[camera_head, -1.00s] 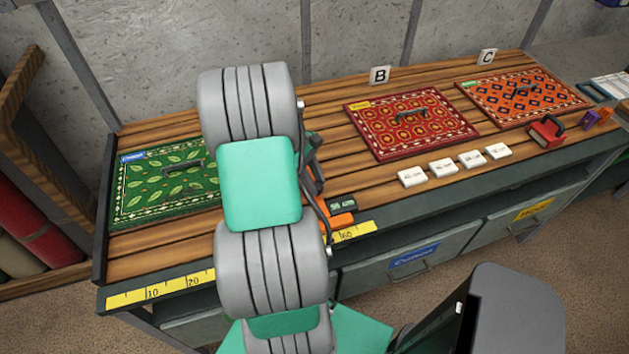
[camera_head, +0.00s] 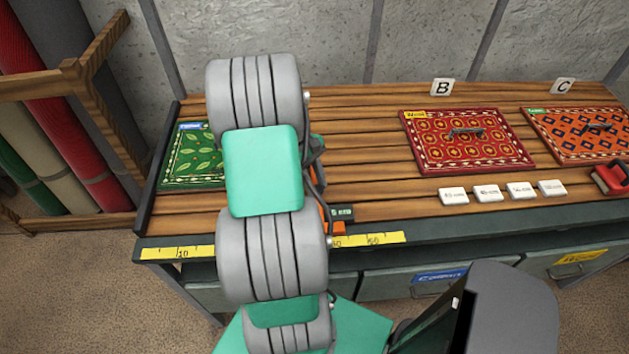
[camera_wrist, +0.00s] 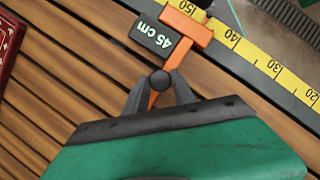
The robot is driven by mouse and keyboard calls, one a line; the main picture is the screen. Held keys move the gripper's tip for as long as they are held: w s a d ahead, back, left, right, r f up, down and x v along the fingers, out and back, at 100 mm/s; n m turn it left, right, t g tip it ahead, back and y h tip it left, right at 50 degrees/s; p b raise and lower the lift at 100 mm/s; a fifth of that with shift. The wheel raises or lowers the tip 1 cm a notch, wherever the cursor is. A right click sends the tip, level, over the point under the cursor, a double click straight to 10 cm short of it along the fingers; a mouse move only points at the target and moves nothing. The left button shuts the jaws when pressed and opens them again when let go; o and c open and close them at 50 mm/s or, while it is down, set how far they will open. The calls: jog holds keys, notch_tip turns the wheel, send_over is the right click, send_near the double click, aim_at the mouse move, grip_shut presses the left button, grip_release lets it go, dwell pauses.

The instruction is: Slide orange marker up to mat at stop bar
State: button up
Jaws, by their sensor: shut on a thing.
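The orange marker (camera_wrist: 186,30) sits across the yellow ruler (camera_wrist: 245,48) in the wrist view, between its 40 and 50 marks, and bears a dark "45 cm" tag (camera_wrist: 158,35). My gripper (camera_wrist: 156,92) is shut on the marker's dark knob and orange stem. In the head view my arm hides the gripper and most of the marker; only the tag (camera_head: 341,213) and some orange show. The green mat (camera_head: 190,163) lies at the bench's left end, close to a dark upright bar (camera_head: 157,170), likely the stop bar. My arm covers the mat's right part.
A red mat (camera_head: 425,150) by sign B and an orange mat (camera_head: 560,125) by sign C lie to the right. Several white blocks (camera_head: 488,193) stand in front of them. A red-handled block (camera_head: 611,178) is at far right. Bare slats (camera_head: 365,150) lie between green and red mats.

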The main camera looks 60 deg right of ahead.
jog(key=o, duration=1.1)
jog(key=v, duration=0.7)
jog(key=shift+w+r, duration=0.2)
jog(key=shift+r, duration=0.2)
